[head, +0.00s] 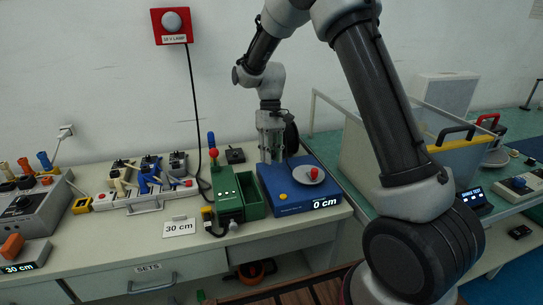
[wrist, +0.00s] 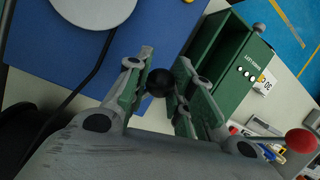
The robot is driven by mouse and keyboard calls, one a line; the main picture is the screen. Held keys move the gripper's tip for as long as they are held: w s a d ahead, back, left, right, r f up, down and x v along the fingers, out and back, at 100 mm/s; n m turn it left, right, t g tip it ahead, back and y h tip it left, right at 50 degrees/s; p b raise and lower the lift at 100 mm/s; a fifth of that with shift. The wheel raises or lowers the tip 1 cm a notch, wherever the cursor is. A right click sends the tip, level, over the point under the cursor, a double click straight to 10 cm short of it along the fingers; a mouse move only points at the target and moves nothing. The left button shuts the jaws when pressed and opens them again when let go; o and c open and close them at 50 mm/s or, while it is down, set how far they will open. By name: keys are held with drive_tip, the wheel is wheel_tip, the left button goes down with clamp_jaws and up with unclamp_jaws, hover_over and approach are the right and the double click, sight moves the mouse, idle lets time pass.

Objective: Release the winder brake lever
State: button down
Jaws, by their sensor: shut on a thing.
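The winder is a blue box (head: 290,205) with a "0 cm" display, a yellow button and a grey disc (head: 308,175) carrying a red knob. Its blue top (wrist: 85,45) and part of the disc (wrist: 95,8) show in the wrist view. My gripper (head: 270,157) is low over the back left of the blue box, pointing down. In the wrist view, my gripper (wrist: 170,85) is shut on a black ball knob (wrist: 160,83), seemingly the brake lever's end. The lever's shaft is hidden by the fingers, and the head view hides the knob.
A green machine with an open bin (head: 251,195) stands close left of the winder. A red-tipped lever (head: 213,153) rises at its back. A "30 cm" card (head: 180,227) lies on the bench in front. A black wheel (head: 291,139) stands just behind my gripper.

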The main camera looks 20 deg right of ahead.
drive_tip(key=shift+w, duration=0.15)
drive_tip(key=c, duration=1.2)
unclamp_jaws()
drive_tip(key=shift+r, duration=0.1)
drive_tip(key=v, duration=1.2)
